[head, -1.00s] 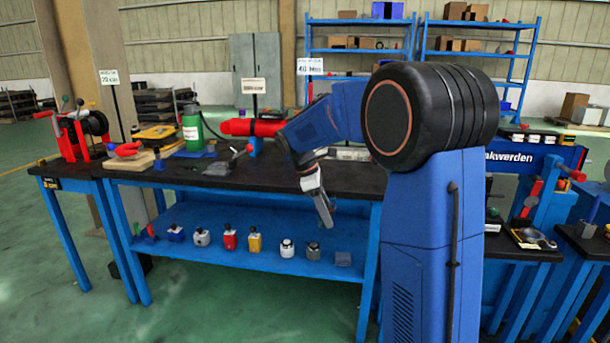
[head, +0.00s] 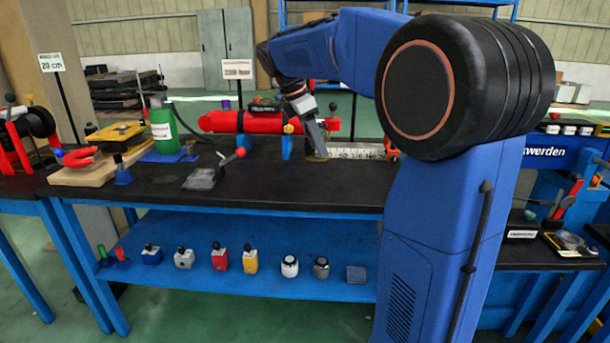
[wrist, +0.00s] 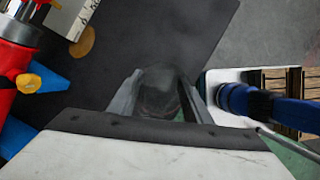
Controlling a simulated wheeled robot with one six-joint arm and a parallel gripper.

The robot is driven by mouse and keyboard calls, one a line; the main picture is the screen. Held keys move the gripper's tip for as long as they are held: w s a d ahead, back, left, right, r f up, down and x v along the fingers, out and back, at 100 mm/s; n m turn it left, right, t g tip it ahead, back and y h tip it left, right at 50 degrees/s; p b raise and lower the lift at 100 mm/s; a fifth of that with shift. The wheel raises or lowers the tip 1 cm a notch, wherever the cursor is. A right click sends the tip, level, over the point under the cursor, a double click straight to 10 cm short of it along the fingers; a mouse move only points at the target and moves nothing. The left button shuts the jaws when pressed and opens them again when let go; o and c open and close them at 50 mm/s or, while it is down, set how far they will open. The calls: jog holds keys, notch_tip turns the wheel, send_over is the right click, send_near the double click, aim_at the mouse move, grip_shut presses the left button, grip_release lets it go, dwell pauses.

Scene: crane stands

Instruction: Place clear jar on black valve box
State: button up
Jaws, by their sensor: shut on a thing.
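My gripper (head: 318,148) points down over the far part of the black bench top, near the right end of the red cylinder. In the wrist view my gripper (wrist: 158,82) is shut on a dark, see-through rounded thing, which looks like the clear jar (wrist: 158,98). The jar cannot be made out in the head view. A small black box with a white label (head: 522,226) stands on the right-hand bench; I cannot tell whether it is the black valve box. Another dark labelled box (head: 265,105) shows behind the red cylinder.
The red cylinder (head: 225,121) lies on blue stands, close to my gripper. A green bottle (head: 163,130) and a wooden board (head: 85,174) are at left. Several small containers stand on the blue lower shelf (head: 210,285). The bench's front middle (head: 300,190) is clear.

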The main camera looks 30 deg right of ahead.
jog(key=shift+w+f, duration=0.1)
jog(key=shift+f, duration=4.8)
jog(key=shift+f, duration=0.15)
jog(key=o, duration=1.1)
jog(key=shift+c, duration=0.2)
jog(key=s+v, duration=0.1)
jog(key=v, duration=1.1)
jog(key=shift+w, duration=0.4)
